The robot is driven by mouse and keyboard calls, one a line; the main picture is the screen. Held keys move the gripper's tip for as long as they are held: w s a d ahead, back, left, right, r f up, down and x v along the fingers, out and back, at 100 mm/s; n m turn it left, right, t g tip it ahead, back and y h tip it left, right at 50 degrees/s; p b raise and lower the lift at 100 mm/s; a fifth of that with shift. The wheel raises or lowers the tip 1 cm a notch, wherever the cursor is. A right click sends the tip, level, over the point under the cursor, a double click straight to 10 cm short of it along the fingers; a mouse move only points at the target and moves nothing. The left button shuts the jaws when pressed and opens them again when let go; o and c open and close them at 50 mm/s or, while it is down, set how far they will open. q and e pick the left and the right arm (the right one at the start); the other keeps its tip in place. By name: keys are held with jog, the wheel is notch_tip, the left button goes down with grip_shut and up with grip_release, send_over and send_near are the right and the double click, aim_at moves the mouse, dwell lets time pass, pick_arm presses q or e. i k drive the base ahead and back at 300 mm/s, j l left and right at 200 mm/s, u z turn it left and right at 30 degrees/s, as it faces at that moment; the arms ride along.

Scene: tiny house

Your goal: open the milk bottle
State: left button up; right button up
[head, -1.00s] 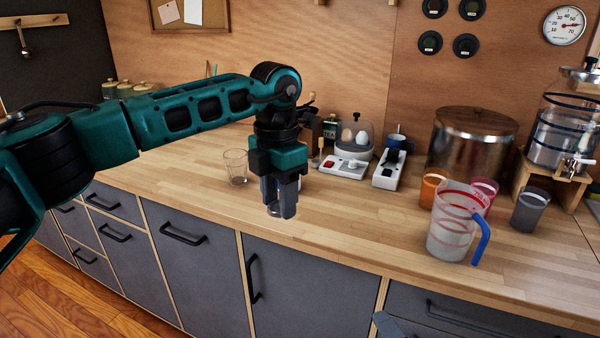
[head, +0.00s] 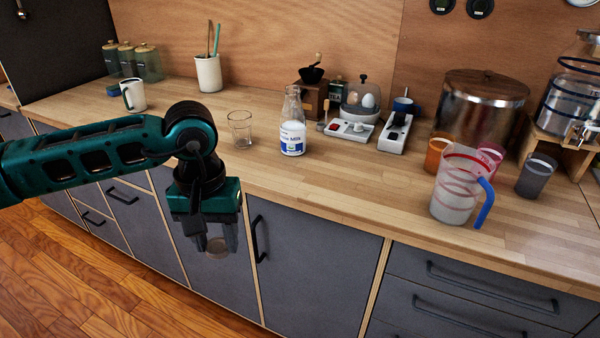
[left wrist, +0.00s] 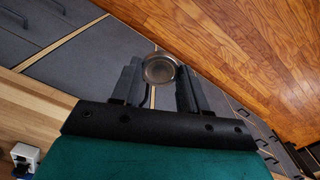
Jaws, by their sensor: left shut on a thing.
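The milk bottle (head: 292,137) stands upright on the wooden counter, clear glass with a blue and white label. Its mouth shows no lid on it. My left gripper (head: 216,246) is in front of the counter's edge, to the left of the bottle and nearer to me. It is shut on a small round cap (head: 217,250), held between the fingertips over the floor. The cap also shows in the left wrist view (left wrist: 159,68) as a round disc with a pale rim. My right gripper is not in view.
An empty glass (head: 240,128) stands left of the bottle. A coffee grinder (head: 312,95), an egg cooker (head: 361,100) and power strips (head: 394,134) are to its right. A measuring jug (head: 456,190) stands further right. The counter's front middle is clear.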

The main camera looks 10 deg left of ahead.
aim_at(294, 130)
jog(key=i+j+z, duration=0.1)
jog(key=i+z, duration=0.25)
jog(key=i+j+z, duration=0.15)
jog(key=z, duration=0.2)
jog(key=i+j+z, duration=0.35)
jog(key=k+l, duration=0.05)
jog(key=l, duration=0.05)
